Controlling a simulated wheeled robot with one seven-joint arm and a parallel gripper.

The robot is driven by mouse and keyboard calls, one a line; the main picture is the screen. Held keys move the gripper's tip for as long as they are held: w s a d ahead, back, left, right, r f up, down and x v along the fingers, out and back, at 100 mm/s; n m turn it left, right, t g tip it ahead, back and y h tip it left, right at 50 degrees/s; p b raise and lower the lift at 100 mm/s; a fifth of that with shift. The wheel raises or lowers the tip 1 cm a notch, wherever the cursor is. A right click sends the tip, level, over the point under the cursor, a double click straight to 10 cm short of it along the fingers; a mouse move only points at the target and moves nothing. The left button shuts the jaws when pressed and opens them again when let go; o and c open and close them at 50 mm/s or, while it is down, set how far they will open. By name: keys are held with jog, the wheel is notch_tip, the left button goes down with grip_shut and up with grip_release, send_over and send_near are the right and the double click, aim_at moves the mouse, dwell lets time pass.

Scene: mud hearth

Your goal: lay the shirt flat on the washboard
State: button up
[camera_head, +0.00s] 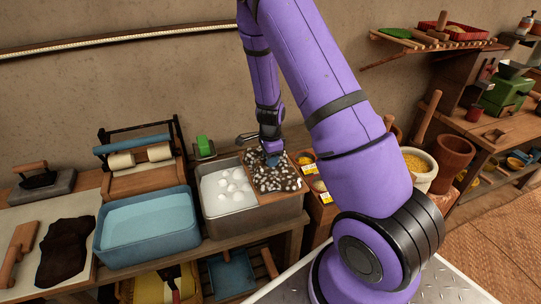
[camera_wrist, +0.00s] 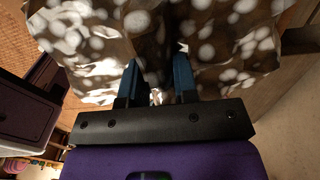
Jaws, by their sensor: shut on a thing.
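The shirt (camera_head: 283,184) is dark brown with white suds-like spots. In the head view it lies spread over the washboard (camera_head: 280,196), a wooden board at the right part of the grey wash basin. In the wrist view the shirt (camera_wrist: 225,45) fills the top, creased, with a dark fold between the fingers. My gripper (camera_head: 271,161) is at the shirt's far part, its blue fingers (camera_wrist: 158,80) shut on the cloth. Most of the washboard is hidden under the shirt. I cannot tell whether the held part touches the board.
The basin (camera_head: 209,219) holds white suds beside the washboard. A blue tub (camera_head: 148,251) stands to its left, and a dark cloth (camera_head: 66,250) lies farther left. A roller wringer (camera_head: 140,160) stands behind the tub. Small yellow-filled boxes (camera_head: 307,159) and clay pots (camera_head: 455,156) stand to the right.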

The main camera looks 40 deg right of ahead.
jog(key=shift+f, duration=0.15)
jog(key=o, duration=0.9)
notch_tip(320, 180, up, 11)
jog(key=shift+f, duration=0.1)
